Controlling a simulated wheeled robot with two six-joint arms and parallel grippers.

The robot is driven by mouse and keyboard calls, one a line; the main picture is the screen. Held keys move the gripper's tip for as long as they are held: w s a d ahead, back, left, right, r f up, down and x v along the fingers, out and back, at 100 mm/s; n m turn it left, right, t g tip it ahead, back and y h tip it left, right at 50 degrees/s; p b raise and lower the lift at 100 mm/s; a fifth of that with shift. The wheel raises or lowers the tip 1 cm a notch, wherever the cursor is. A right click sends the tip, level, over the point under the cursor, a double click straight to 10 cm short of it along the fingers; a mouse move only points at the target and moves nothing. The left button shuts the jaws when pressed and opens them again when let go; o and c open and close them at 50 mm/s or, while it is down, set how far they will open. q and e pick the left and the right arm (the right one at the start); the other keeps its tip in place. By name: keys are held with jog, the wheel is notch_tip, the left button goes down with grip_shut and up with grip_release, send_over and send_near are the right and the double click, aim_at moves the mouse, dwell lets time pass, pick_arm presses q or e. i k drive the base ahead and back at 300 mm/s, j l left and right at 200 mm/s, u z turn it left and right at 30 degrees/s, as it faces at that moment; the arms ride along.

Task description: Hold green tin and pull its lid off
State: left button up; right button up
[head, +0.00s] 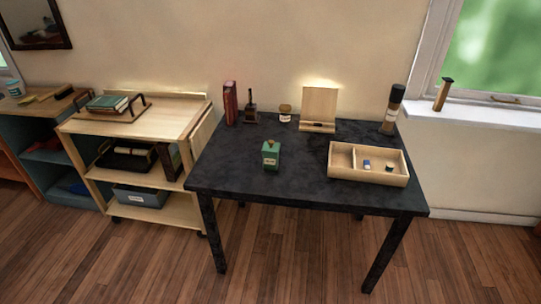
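The green tin (271,156) stands upright on the dark table (240,181), left of the table's middle and toward its front. It has a pale label on its front. A narrower top part shows above its body, which looks like the lid seated on it. Nothing touches the tin. Neither of my grippers shows in the head view.
A wooden divided tray (343,174) with small items sits right of the tin. Behind stand a red book (230,103), a dark stamp-like object (251,108), a small jar (285,112), a wooden stand (319,106) and a dark-topped cylinder (392,110). Table around the tin is clear.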

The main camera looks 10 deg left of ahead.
aim_at(270, 163)
jog(key=i+l+u, duration=0.1)
jog(key=i+l, duration=0.15)
jog(key=i+l+u, duration=0.1)
jog(key=l, duration=0.25)
jog(key=i+l+u, duration=0.1)
jog(key=i+l, duration=0.2)
jog(key=i+l+u, duration=0.1)
jog(key=l, duration=0.3)
jog(key=i, duration=0.1)
